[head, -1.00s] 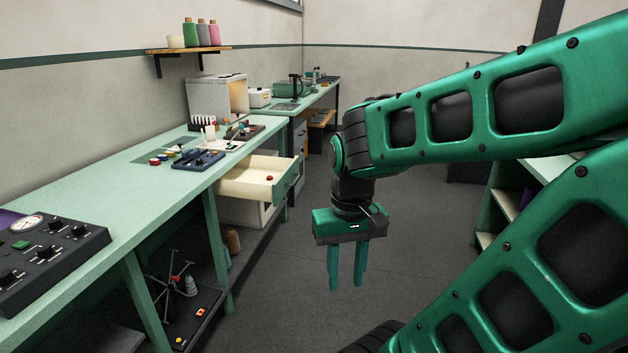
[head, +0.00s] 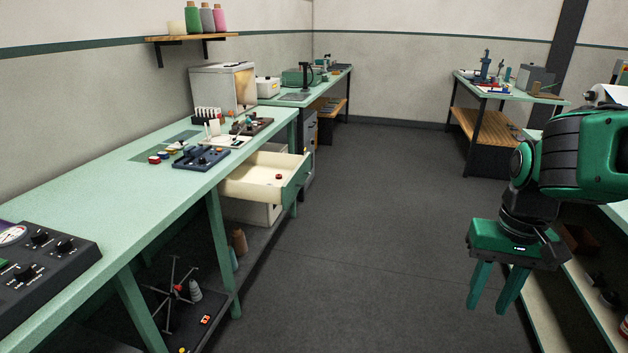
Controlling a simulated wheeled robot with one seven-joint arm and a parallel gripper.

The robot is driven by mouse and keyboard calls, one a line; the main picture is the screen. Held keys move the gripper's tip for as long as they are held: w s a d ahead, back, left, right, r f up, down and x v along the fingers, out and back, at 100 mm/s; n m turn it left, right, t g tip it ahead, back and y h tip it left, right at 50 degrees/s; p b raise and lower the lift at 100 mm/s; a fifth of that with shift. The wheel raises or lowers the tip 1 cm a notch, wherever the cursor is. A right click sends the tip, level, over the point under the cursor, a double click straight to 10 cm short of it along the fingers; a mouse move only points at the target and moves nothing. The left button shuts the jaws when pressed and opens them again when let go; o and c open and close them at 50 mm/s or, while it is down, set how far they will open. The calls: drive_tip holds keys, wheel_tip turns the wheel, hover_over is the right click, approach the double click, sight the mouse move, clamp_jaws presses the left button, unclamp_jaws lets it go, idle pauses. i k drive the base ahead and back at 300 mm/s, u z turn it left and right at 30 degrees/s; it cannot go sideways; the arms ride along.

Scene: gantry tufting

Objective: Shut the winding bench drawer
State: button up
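The winding bench (head: 108,198) is a long pale green table along the left wall. Its drawer (head: 250,186) is pulled out toward the aisle under the bench's far part. The drawer has a cream inside and a green front panel (head: 295,183). A small red item (head: 278,177) lies in it. My gripper (head: 486,309) hangs at the right of the view, fingers pointing down and apart, with nothing between them. It is well to the right of the drawer and apart from it.
A dark control box (head: 45,260) and a blue tray (head: 201,158) sit on the bench. A yarn winder (head: 178,288) stands on the lower shelf. Open grey floor (head: 385,220) lies between bench and gripper. Shelving (head: 540,300) stands close at right; another table (head: 500,90) is at the back right.

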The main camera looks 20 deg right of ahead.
sight(249, 181)
drive_tip(key=z, duration=0.1)
drive_tip(key=i, duration=1)
drive_tip(key=u, duration=0.1)
